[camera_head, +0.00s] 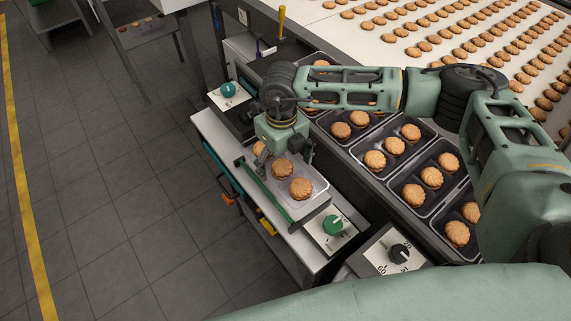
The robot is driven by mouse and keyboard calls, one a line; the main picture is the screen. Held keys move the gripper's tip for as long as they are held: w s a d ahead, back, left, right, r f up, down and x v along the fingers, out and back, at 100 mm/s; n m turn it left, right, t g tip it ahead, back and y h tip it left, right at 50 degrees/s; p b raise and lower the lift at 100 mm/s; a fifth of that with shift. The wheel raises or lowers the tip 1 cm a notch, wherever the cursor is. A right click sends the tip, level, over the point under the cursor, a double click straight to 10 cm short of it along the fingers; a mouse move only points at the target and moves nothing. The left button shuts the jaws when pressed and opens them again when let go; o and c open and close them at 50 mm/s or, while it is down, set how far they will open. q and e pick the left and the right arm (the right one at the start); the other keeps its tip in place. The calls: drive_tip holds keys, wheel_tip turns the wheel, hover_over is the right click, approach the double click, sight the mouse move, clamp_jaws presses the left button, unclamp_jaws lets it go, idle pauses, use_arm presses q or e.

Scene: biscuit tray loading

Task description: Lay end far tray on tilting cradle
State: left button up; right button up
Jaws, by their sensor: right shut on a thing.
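A grey tray (318,182) with biscuits in a row lies over the bench at the left of the tray line. A green bar (264,191) runs along its left side and seems to be part of the tilting cradle; the rest of the cradle is mostly hidden under the tray. My right gripper (285,148) comes down over the tray's far end and is shut on the tray there. Its fingertips are partly hidden, and whether the tray rests fully on the cradle cannot be told. My left gripper is not in view.
Several dark trays (408,203) with biscuits line up to the right. A green knob (333,225) and a black knob (398,253) sit at the near end, a teal knob (229,90) at the far end. A wide biscuit belt (400,60) lies behind. Floor at left is clear.

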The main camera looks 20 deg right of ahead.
drive_tip(key=shift+w+d+f, duration=0.4)
drive_tip(key=shift+w+d, duration=0.15)
wheel_tip(320, 180, down, 3)
drive_tip(key=shift+f+p, duration=0.1)
drive_tip(key=shift+p, duration=0.65)
drive_tip(key=shift+f, duration=0.45)
drive_tip(key=shift+f, duration=0.15)
drive_tip(key=o, duration=1.1)
